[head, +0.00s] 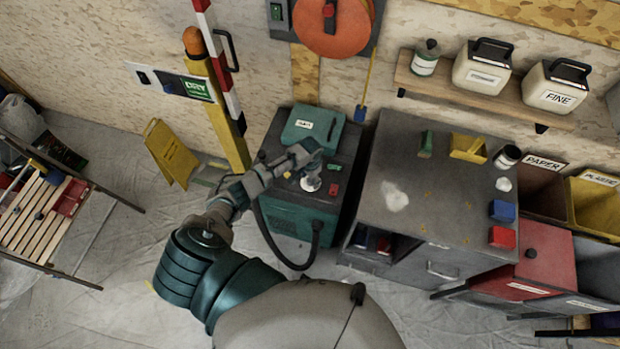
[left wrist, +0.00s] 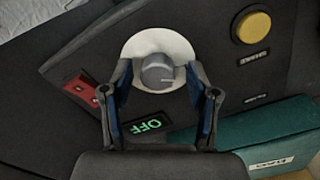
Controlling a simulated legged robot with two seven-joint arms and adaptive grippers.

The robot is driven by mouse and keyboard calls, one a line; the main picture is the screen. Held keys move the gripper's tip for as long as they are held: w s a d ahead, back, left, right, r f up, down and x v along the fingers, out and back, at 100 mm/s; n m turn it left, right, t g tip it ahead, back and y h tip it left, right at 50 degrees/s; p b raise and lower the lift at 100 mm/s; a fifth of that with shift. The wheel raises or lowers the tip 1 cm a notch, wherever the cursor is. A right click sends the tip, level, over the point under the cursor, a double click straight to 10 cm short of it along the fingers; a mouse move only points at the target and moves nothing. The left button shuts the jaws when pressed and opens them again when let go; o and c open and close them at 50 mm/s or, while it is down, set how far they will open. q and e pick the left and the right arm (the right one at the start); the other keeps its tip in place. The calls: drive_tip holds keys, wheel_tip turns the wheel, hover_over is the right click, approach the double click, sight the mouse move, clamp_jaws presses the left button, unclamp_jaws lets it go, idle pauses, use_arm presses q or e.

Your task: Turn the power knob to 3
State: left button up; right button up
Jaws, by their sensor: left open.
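The power knob (left wrist: 158,72) is a small grey dial on a white round plate (left wrist: 138,46) in the left wrist view. A light pointer line on it faces right in that view. My left gripper (left wrist: 160,90) is open, with one finger on each side of the knob; I cannot tell whether they touch it. A green display reading "OFF" (left wrist: 146,129) lies between the fingers. My right gripper is not in view.
On the machine are a red switch (left wrist: 81,88), a yellow button (left wrist: 254,27) and a teal lid (head: 313,129). A black hose (head: 314,245) hangs at its front. A grey cabinet (head: 385,165) stands close on the right. A yellow floor sign (head: 170,154) stands left.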

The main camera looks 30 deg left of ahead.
use_arm(q)
drive_tip(key=shift+d, duration=0.2)
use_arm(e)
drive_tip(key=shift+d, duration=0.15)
use_arm(q)
drive_tip(key=shift+c, duration=1.3)
clamp_jaws()
drive_tip(key=shift+a, duration=0.1)
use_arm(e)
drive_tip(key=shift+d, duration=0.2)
